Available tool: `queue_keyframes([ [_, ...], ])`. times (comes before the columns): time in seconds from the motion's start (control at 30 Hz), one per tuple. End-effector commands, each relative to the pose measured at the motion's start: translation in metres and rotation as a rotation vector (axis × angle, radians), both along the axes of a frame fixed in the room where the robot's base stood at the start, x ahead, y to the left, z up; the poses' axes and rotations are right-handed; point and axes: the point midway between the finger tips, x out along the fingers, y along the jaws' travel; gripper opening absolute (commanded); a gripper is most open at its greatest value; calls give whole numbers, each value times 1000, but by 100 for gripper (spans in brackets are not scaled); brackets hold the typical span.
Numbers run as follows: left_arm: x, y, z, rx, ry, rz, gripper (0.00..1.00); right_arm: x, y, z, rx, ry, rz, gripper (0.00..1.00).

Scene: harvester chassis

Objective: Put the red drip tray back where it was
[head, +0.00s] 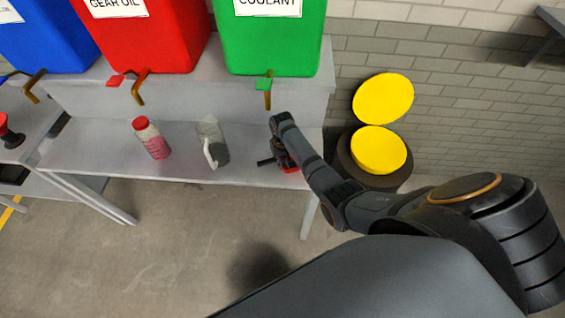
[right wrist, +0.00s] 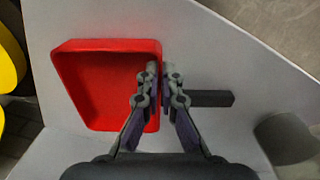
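The red drip tray (right wrist: 105,85) is a shallow square tray in the left half of the right wrist view. In the head view only a small red part of the drip tray (head: 291,169) shows, at the right end of the grey lower shelf. My right gripper (right wrist: 160,72) is at the tray's right wall, with its fingertips close together and the wall between them. In the head view my right gripper (head: 279,158) hides most of the tray. I cannot tell whether the tray touches the shelf. My left gripper is not in view.
On the lower shelf (head: 100,158) stand a red-capped bottle (head: 152,140) and a translucent jug (head: 214,143). Blue, red and green containers (head: 270,45) with taps stand above. A dark bar (right wrist: 212,98) lies beside the gripper. A yellow-lidded bin (head: 378,150) stands right.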

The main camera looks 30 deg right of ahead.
Motion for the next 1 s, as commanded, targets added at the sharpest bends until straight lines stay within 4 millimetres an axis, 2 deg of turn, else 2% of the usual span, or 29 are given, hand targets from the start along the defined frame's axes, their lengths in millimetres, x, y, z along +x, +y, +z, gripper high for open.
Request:
queue_keyframes([
  [0.27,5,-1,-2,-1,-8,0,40,0,0,-2,0,-1,0,0],
  [0.3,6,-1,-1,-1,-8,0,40,0,0,-2,0,-1,0,7],
  [0.47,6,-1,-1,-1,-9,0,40,0,0,-2,0,-1,-1,28],
  [0.77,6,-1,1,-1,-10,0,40,0,0,1,0,-1,-1,28],
  [0.87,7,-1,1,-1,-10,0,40,1,0,11,0,-4,-1,28],
  [1.0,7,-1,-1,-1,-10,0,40,1,0,38,0,-5,-1,28],
])
